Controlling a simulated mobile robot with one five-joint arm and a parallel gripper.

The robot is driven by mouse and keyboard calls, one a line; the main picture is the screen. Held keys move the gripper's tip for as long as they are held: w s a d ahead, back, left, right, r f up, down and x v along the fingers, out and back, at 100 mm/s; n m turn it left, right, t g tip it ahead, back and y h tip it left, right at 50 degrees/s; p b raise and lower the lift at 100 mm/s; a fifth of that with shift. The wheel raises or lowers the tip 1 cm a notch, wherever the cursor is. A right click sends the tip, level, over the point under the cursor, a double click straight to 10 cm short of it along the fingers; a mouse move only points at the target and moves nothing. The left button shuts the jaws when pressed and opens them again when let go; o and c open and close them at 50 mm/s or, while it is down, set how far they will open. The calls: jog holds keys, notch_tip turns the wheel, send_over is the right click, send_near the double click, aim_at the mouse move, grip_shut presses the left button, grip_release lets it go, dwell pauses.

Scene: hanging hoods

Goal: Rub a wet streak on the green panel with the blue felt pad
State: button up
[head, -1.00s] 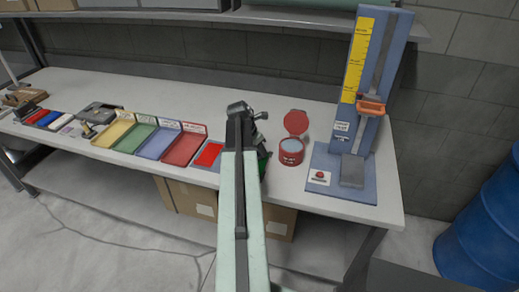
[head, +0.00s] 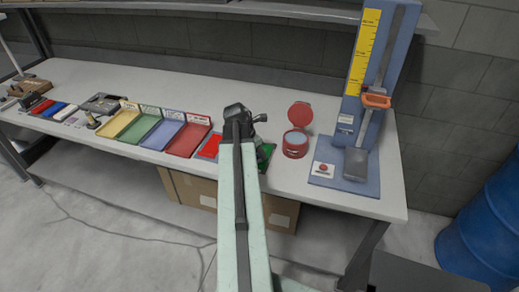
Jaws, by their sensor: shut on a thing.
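The green panel (head: 266,152) lies on the bench, partly hidden behind my arm; its right part shows. My gripper (head: 257,143) is over or beside its left part, mostly hidden by my own wrist and forearm. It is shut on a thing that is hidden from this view. I cannot tell whether it touches the panel. No blue felt pad can be made out for certain; a small blue block (head: 54,109) lies at the left end of the bench beside a red one. No wet streak can be made out.
A red tin (head: 295,150) with an open lid stands just right of the panel. A red panel (head: 208,147) and several coloured trays (head: 190,140) lie to the left. A tall blue stand (head: 330,173) with a yellow scale is at the right. The bench (head: 280,182) is bare in front.

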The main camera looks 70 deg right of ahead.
jog(key=shift+a, duration=0.1)
notch_tip(320, 180, up, 6)
jog(key=p, duration=0.6)
notch_tip(320, 180, up, 3)
jog(key=p, duration=0.3)
jog(key=shift+f, duration=0.1)
